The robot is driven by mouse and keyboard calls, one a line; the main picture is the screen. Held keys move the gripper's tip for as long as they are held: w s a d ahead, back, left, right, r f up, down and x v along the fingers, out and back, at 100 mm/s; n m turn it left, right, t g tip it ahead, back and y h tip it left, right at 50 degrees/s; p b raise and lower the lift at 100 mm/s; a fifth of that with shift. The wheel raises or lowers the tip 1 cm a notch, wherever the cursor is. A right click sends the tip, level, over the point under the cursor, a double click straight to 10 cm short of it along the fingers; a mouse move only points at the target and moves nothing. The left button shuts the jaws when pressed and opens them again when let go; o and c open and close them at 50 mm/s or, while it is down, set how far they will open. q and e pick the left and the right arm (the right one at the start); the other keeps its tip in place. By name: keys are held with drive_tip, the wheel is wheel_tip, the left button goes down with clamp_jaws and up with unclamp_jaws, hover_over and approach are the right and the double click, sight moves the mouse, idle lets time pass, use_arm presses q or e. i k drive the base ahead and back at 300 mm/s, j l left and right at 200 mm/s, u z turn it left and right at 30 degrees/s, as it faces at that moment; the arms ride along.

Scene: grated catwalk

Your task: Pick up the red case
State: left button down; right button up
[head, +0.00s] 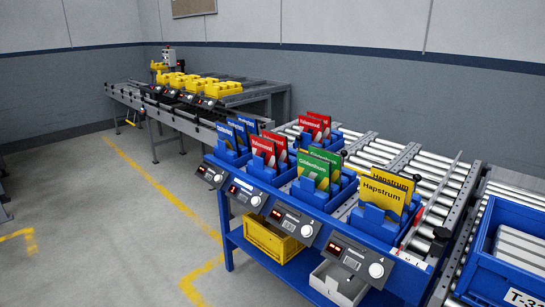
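Red cases with white lettering stand upright in blue holders on the roller workstation in the head view. One pair, with a front red case (263,147), is at the middle left of the station. Another pair, with a front red case (311,126), stands farther back. I cannot tell which one the task means. The blue holders hide their lower parts. Neither of my grippers shows in this view.
Blue cases (227,134), green cases (313,167) and yellow cases (381,194) stand in neighbouring holders. A blue crate (490,272) is at the right edge. A yellow bin (271,240) sits below. Another conveyor (185,115) stands behind.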

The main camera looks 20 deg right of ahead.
sight(264, 148)
drive_tip(key=z, duration=2.15)
drive_tip(key=j+z, duration=0.15)
drive_tip(key=j, duration=0.5)
drive_tip(key=j+z, duration=0.1)
drive_tip(key=j, duration=0.5)
drive_tip(key=k+j+z, duration=0.15)
drive_tip(key=j, duration=0.5)
drive_tip(key=j+z, duration=0.1)
drive_tip(key=j, duration=0.55)
drive_tip(key=k+j+z, duration=0.15)
drive_tip(key=j, duration=0.45)
